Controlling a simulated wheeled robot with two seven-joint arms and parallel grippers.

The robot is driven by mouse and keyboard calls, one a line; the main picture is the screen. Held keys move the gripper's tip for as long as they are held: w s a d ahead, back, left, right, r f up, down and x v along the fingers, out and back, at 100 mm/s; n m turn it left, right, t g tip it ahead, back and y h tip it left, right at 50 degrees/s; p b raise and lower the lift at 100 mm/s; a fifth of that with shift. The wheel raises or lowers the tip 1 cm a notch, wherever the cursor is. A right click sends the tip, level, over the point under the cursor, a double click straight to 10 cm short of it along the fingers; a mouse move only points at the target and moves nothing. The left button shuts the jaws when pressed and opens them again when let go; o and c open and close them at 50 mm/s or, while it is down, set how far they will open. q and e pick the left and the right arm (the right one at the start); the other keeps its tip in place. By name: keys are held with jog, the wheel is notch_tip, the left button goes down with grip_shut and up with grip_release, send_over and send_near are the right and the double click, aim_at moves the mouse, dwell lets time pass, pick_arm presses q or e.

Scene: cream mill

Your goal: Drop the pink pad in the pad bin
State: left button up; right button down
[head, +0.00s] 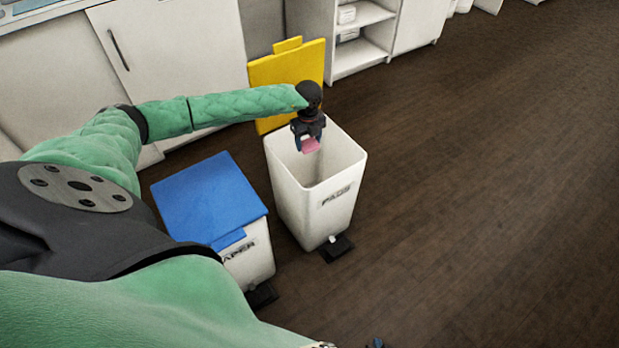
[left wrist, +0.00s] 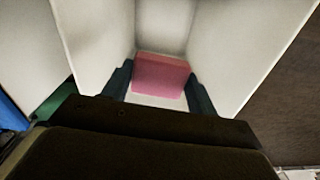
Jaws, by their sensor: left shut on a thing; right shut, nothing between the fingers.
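The pink pad (head: 311,145) is held between the fingers of my left gripper (head: 308,142), which is shut on it. The pad bin (head: 340,205) is a tall white bin marked PADS, with its top open. The gripper and pad are over the bin's opening, towards its back left. In the left wrist view the pink pad (left wrist: 160,75) sits between the two dark fingers, with the bin's pale inner walls around it. Only a small dark tip of my right gripper (head: 376,343) shows at the bottom edge of the head view; it is shut and empty.
A yellow lid (head: 290,75) stands raised behind the pad bin. A white paper bin (head: 250,260) with a closed blue lid (head: 208,200) stands to its left. White cabinets (head: 175,55) line the back. The dark wooden floor (head: 480,200) is clear to the right.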

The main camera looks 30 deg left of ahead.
pick_arm(q)
jog(key=shift+f, duration=0.1)
jog(key=o, duration=1)
jog(key=shift+r, duration=3.9)
jog(key=shift+d, duration=0.1)
